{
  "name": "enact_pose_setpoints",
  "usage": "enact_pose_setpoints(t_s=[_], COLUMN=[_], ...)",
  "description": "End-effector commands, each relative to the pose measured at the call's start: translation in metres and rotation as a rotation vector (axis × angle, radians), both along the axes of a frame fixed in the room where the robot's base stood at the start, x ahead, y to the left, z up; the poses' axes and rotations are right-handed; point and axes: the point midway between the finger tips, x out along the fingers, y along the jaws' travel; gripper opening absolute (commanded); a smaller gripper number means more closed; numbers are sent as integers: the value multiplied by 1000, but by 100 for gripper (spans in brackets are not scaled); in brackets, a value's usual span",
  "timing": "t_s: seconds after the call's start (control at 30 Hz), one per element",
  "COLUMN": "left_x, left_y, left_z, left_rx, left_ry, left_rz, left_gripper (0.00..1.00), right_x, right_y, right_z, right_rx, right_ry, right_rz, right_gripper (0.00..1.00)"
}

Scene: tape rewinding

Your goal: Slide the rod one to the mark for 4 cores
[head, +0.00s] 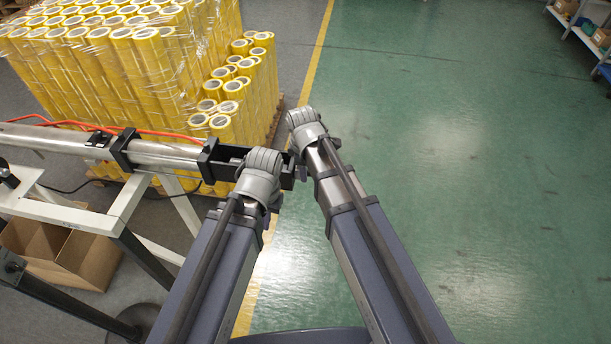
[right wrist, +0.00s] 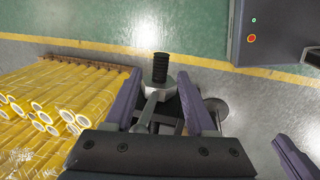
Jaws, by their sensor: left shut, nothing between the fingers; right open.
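A long metal tube with black bands (head: 165,153) lies across the left of the head view, above a light frame. I cannot tell whether it is rod one, and I see no readable core mark. My left arm comes up from the bottom to a grey joint beside black brackets. My left gripper is shut and empty; its fingertips are hard to make out. My right gripper (right wrist: 156,78) is open in the right wrist view, its two grey-violet fingers apart. A black ribbed cylinder (right wrist: 160,68) shows between the fingers; I cannot tell whether it touches them.
Wrapped yellow rolls (head: 110,60) stand on a pallet behind the tube. The light frame (head: 80,215) has an open cardboard box (head: 90,258) below it. An orange hose (head: 150,131) runs behind the tube. The green floor (head: 470,180) is clear on the right.

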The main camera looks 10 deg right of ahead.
Motion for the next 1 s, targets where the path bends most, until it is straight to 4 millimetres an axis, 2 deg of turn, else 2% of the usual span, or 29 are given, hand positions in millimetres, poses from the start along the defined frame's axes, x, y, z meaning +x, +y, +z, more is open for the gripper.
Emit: enact_pose_setpoints(t_s=[0.03,0.1,0.37,0.87,1.0], left_x=[0,0,0,0,0], left_y=[0,0,0,0,0], left_z=[-8,-10,-9,-9,-9], left_rx=[0,0,0,0,0], left_ry=[0,0,0,0,0], left_rz=[0,1,1,1,1], left_gripper=[0,0,0,0,0], right_x=[1,2,2,2,2], right_y=[0,0,-1,-1,-1], right_z=[-8,-10,-9,-9,-9], right_rx=[0,0,0,0,0], right_ry=[0,0,0,0,0], right_rz=[0,0,0,-1,-1], right_gripper=[56,56,56,2,0])
